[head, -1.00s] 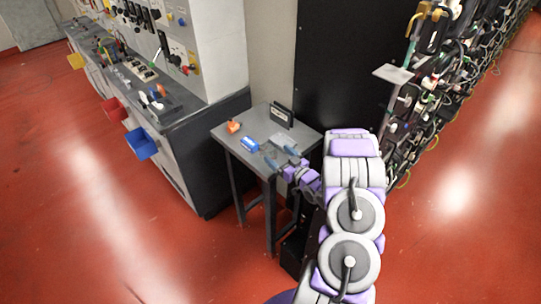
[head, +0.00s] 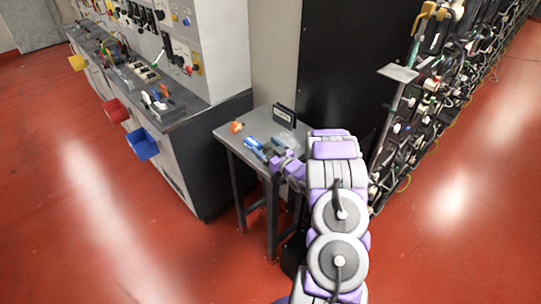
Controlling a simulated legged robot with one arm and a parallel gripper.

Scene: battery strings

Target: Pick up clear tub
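My gripper (head: 272,148) is low over the small grey table (head: 230,137), reaching in from the right. Its two bluish fingers look spread apart, with one near a blue object (head: 253,143) and the other further back. A faint, pale see-through shape, probably the clear tub, shows between or just beyond the fingers. It is too small and too covered by the gripper to make out its outline or whether the fingers touch it.
An orange item (head: 236,127) lies at the table's left, and a dark upright block (head: 285,115) stands at its back. A control bench (head: 180,110) with a blue bin (head: 142,144) is left. A cable-filled battery rack (head: 430,100) is right. Red floor is open in front.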

